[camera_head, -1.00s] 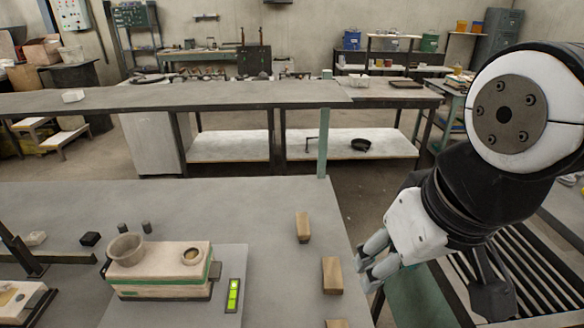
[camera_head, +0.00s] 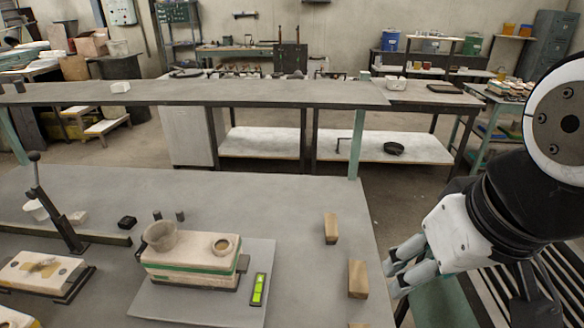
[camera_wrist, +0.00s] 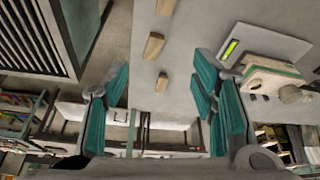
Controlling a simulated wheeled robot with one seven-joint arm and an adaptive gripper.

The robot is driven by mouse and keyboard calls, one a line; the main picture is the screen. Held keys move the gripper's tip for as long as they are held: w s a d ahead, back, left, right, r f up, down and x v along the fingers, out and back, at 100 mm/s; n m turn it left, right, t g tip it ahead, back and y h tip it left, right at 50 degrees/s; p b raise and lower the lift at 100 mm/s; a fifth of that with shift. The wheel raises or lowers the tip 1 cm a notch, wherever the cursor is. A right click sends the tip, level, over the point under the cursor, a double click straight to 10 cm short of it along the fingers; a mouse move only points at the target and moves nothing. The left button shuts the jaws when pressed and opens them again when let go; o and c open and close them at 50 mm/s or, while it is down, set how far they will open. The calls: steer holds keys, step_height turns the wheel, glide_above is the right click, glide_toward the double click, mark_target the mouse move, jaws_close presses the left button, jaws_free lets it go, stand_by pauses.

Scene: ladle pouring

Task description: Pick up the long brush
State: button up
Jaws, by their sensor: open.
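I cannot make out a long brush in either view. My gripper (camera_head: 394,278) hangs at the right edge of the grey table (camera_head: 300,210) in the head view, with its fingers pointing left. In the wrist view my gripper (camera_wrist: 160,85) has its teal finger pads wide apart, with nothing between them that it touches. Wooden blocks (camera_head: 331,229) lie near the table's right edge, a short way left of the fingers. They also show beyond the fingers in the wrist view (camera_wrist: 153,45).
A mould box (camera_head: 193,264) with a cup (camera_head: 160,237) stands on a plate beside a green level (camera_head: 259,289). A lever press (camera_head: 52,212) stands at the left. A slatted grate (camera_head: 490,300) lies right of the table. A long bench (camera_head: 230,95) runs behind.

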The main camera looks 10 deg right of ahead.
steer(key=o, duration=0.4)
steer(key=shift+w, duration=0.15)
steer(key=o, duration=0.5)
steer(key=w+n, duration=0.1)
steer(key=w, duration=0.1)
steer(key=w+r+n+g+h, duration=0.1)
steer(key=w, duration=0.2)
steer(key=w+n, duration=0.1)
steer(key=w, duration=0.2)
steer(key=shift+d+r+n+g+h, duration=0.3)
steer(key=shift+d+r+n+h, duration=0.05)
steer(key=shift+r+n+h, duration=0.05)
steer(key=n+g+y, duration=0.2)
steer(key=n+g, duration=0.1)
steer(key=n, duration=0.9)
glide_above(332, 224)
steer(key=f, duration=1.5)
steer(key=f+p, duration=0.1)
steer(key=f, duration=0.7)
steer(key=shift+s+d+f, duration=0.1)
steer(key=shift+d+f, duration=0.2)
steer(key=shift+a+f+p, duration=0.15)
steer(key=shift+f, duration=1.25)
steer(key=shift+a+f+p, duration=0.1)
steer(key=shift+f+p, duration=0.05)
steer(key=shift+f, duration=1.25)
